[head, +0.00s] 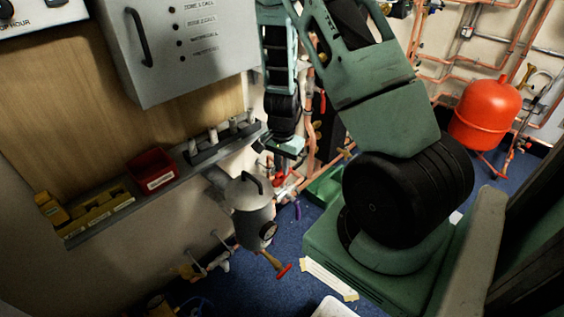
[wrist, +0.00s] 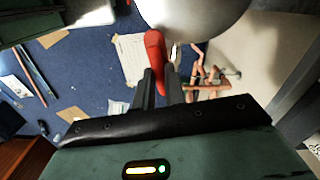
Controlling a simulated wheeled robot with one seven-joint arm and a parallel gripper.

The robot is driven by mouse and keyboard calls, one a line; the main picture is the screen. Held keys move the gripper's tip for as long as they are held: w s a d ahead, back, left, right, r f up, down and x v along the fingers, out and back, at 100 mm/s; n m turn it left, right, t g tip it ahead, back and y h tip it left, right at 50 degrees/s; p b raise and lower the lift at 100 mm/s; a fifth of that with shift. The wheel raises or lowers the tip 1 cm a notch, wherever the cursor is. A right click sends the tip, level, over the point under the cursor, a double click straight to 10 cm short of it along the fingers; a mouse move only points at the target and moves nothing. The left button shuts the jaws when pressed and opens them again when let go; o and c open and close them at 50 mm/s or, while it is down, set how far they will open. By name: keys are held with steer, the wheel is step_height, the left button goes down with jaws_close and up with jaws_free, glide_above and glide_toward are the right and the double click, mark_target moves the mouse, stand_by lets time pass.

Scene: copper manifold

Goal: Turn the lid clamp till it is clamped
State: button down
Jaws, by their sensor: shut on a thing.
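A grey cylindrical vessel (head: 252,212) with a lid and a black top handle stands against the wall in the head view. Its pale rounded body (wrist: 195,15) fills the top of the wrist view. The red lever of the lid clamp (wrist: 155,52) lies between the fingers of my gripper (wrist: 160,84), which is shut on it. In the head view my gripper (head: 278,166) is just to the right of the vessel's lid, with red showing by it. The far end of the lever and its joint with the lid are hidden.
A red-tipped valve handle (head: 284,270) sticks out low at the vessel's front. A wall shelf (head: 120,208) holds a red bin (head: 152,170) and yellow boxes. Copper pipes (wrist: 205,75) run close by the gripper. Blue floor (head: 240,275) lies below.

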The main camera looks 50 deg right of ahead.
steer(key=shift+r+m+p, duration=0.1)
steer(key=shift+m+p, duration=0.25)
steer(key=shift+m, duration=0.85)
steer(key=c, duration=1.5)
jaws_free()
steer(key=shift+o, duration=0.2)
step_height(320, 180, up, 17)
steer(key=p, duration=0.5)
steer(key=shift+r, duration=0.15)
